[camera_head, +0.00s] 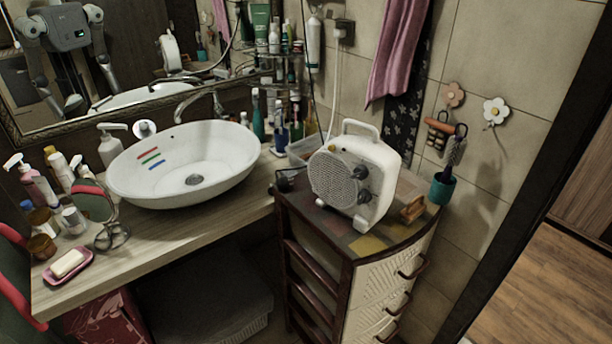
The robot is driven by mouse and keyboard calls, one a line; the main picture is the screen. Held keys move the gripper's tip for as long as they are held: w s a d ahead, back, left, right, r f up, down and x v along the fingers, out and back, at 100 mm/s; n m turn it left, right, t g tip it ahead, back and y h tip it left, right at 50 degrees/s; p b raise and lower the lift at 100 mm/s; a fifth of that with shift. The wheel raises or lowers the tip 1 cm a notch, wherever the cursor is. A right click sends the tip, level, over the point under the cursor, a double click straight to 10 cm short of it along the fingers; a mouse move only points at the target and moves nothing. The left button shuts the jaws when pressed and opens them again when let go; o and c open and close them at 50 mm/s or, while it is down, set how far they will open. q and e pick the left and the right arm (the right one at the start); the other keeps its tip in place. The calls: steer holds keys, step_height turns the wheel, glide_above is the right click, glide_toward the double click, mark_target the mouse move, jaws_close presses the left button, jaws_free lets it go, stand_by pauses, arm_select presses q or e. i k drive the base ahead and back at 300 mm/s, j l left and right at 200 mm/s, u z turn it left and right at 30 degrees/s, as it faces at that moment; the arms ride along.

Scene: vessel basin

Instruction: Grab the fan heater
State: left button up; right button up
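The fan heater (378,172) is a white box with a round-cornered front grille, two dark knobs and a carrying handle on top. It stands upright on the patterned top of a small drawer cabinet (388,283), right of the wash basin. Its front faces toward the lower left, and its handle is free. Neither of my grippers shows directly in the head view. My body and parts of my arms appear only as a reflection in the mirror (120,60), where the gripper state cannot be made out.
A white vessel basin (225,180) sits on the wooden counter (190,235) to the left. Bottles, a soap dish (68,266) and a small round mirror (92,203) crowd the counter. A wooden brush (412,209) lies beside the heater. A teal cup (442,188) hangs on the wall.

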mark_target(330, 173)
steer(key=i+l+u, duration=0.1)
steer(key=l+u, duration=0.35)
steer(key=l, duration=0.15)
steer(key=l+u, duration=0.45)
steer(key=l, duration=0.2)
steer(key=l+u, duration=0.4)
steer(key=l, duration=0.2)
steer(key=k, duration=0.05)
